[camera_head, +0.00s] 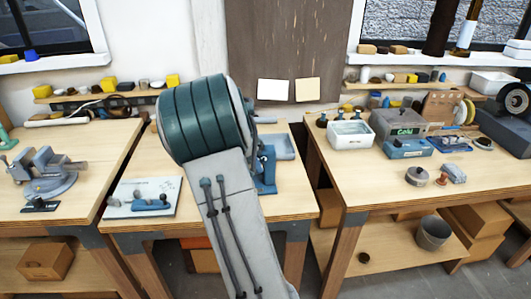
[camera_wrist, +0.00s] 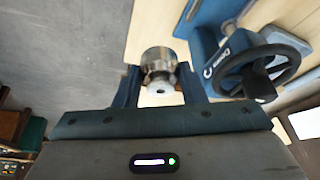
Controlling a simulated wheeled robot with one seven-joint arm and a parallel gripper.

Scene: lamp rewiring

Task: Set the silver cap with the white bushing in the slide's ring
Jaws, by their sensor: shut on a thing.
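In the wrist view my gripper (camera_wrist: 160,75) is shut on a round silver cap (camera_wrist: 159,55), with one dark blue finger on each side. A narrower pale end with a dark hole faces the camera; I cannot tell whether this is the white bushing. A blue device with a black handwheel (camera_wrist: 262,70) stands to the right of the gripper, apart from the cap. Part of a blue device (camera_head: 266,170) also shows behind my arm in the head view. The slide's ring cannot be made out. My arm hides the gripper and cap in the head view.
A white board with blue-grey parts (camera_head: 146,197) lies on the middle table, left of my arm. A vise (camera_head: 46,170) stands on the left table. The right table (camera_head: 370,185) holds a round metal part (camera_head: 417,176), a small stamp-like piece (camera_head: 452,173) and boxes behind.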

